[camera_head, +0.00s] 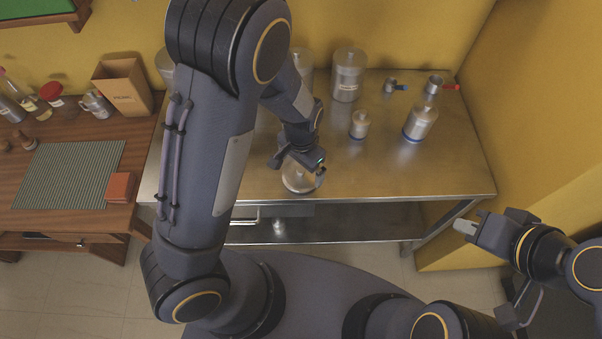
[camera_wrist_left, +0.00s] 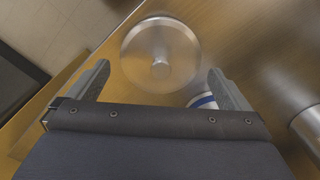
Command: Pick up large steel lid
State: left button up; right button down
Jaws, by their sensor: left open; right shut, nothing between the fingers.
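The large steel lid (camera_wrist_left: 143,42) is a round, shiny disc with a small central knob. It fills the top middle of the left wrist view. In the head view the lid (camera_head: 292,184) shows near the front edge of the steel table, partly hidden by my left gripper (camera_head: 298,170). My left gripper is open above the lid. In the left wrist view its fingers (camera_wrist_left: 159,69) stand apart on either side of the knob, with nothing held. My right gripper (camera_head: 466,228) is shut and empty, off the table's front right corner.
The steel table (camera_head: 400,175) holds a tall canister (camera_head: 348,77), a small canister (camera_head: 360,125), a blue-based canister (camera_head: 420,122) and small cups at the back right. A blue-and-white banded thing (camera_wrist_left: 203,100) lies close to the right finger. The front right tabletop is clear.

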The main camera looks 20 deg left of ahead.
aim_at(301, 170)
pick_arm(q)
notch_tip(301, 170, down, 3)
jog(key=shift+w+f, duration=0.1)
jog(key=shift+c, duration=0.3)
jog(key=c, duration=0.6)
